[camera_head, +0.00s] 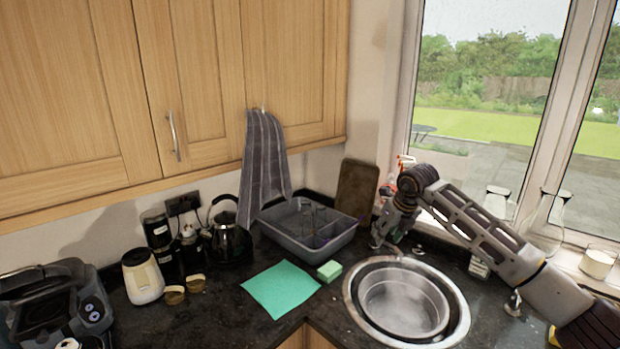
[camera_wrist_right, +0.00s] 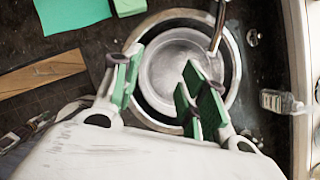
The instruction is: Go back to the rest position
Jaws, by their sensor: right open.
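My right gripper (camera_head: 385,236) hangs at the end of my right arm, which comes in from the right along the window. It is beside the back left rim of the round sink (camera_head: 460,325). In the right wrist view my right gripper (camera_wrist_right: 166,82) shows its two green-padded fingers apart, with nothing between them. The sink (camera_wrist_right: 233,75) with a round metal basin or bowl inside lies behind the fingers. My left gripper is not in view.
A grey dish tub (camera_head: 275,236) with glassware, a green cloth (camera_head: 281,288) and a sponge (camera_head: 329,271) lie left of the sink. A kettle (camera_head: 229,240) and jars stand by the wall. Glass bottles (camera_head: 548,215) and a candle (camera_head: 598,262) stand at the window near my arm.

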